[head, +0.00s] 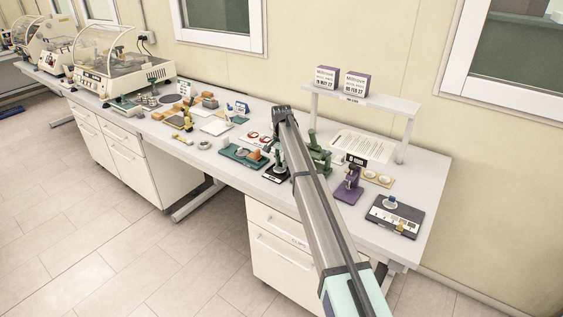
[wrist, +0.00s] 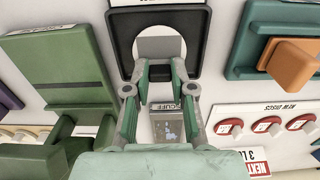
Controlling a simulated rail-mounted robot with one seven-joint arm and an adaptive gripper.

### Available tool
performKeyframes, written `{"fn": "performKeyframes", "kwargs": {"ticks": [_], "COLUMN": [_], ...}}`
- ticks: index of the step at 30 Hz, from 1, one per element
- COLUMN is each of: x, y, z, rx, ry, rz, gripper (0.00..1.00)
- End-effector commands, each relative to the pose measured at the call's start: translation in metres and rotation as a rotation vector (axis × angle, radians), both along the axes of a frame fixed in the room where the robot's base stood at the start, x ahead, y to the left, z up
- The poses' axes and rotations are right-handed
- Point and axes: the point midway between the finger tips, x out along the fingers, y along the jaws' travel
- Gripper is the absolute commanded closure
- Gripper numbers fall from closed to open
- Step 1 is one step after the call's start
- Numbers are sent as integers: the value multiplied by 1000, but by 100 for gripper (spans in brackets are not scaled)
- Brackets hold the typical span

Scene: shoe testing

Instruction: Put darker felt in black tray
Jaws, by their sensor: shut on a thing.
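The black tray (wrist: 196,42) is at the top middle of the wrist view, a square frame around a pale round area. In the head view the black tray (head: 268,176) lies on the bench below the end of my arm. My gripper (wrist: 160,68) is over the tray's near edge, with its fingertips at the round area. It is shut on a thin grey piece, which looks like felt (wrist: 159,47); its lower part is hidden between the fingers. I cannot tell whether the piece touches the tray. In the head view my gripper (head: 279,158) is small and partly hidden.
A green press-like device (head: 319,155) stands close beside the tray. On the other side is a teal tray (head: 238,155) with an orange block (wrist: 292,62). A board of red-rimmed discs (wrist: 266,124) is nearby. A white shelf (head: 365,99) rises behind.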

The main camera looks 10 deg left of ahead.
Motion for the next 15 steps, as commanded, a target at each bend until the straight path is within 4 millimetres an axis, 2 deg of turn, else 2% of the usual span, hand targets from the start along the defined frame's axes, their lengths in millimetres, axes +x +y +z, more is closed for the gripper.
{"fn": "performKeyframes", "kwargs": {"ticks": [15], "x": [0], "y": [0], "z": [-12], "rx": [0], "ry": [0], "rz": [0], "gripper": [89]}}
